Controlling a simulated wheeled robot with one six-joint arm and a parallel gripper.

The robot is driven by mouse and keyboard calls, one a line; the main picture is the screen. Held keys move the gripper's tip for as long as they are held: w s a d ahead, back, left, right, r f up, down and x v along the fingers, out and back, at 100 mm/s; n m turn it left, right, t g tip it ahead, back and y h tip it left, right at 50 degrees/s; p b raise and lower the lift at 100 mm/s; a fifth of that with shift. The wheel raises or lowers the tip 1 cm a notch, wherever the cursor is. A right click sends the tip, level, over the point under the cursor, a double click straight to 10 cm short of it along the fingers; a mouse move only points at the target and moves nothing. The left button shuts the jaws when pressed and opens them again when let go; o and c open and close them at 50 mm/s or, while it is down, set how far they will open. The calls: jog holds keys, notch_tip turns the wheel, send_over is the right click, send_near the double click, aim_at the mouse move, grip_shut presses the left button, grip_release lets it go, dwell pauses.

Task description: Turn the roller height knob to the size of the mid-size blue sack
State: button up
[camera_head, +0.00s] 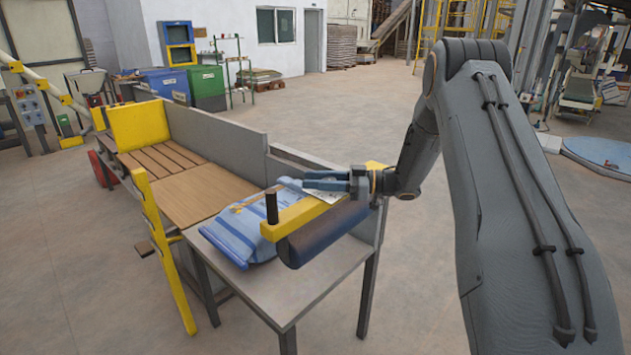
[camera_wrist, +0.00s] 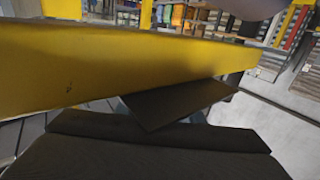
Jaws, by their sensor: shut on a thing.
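The blue sack (camera_head: 245,225) lies flat on the table under the yellow roller arm (camera_head: 295,217), partly hidden by it and the dark roller (camera_head: 325,235). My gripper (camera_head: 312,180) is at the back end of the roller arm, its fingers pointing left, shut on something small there. The roller height knob itself is hidden by the fingers, and its setting cannot be read. A pale plate (camera_head: 327,195) shows just below the fingers.
The grey table (camera_head: 295,290) has bare room in front of the roller. A black post (camera_head: 271,207) stands up at the arm's left end. A grey side wall (camera_head: 215,132) runs along the back of the slatted conveyor (camera_head: 165,160). A yellow upright (camera_head: 162,245) stands at the front left.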

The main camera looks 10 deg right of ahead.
jog(key=o, duration=1)
jog(key=b+v, duration=0.1)
jog(key=v, duration=0.6)
jog(key=shift+d+b, duration=0.35)
jog(key=shift+s+r, duration=0.15)
jog(key=shift+s, duration=0.05)
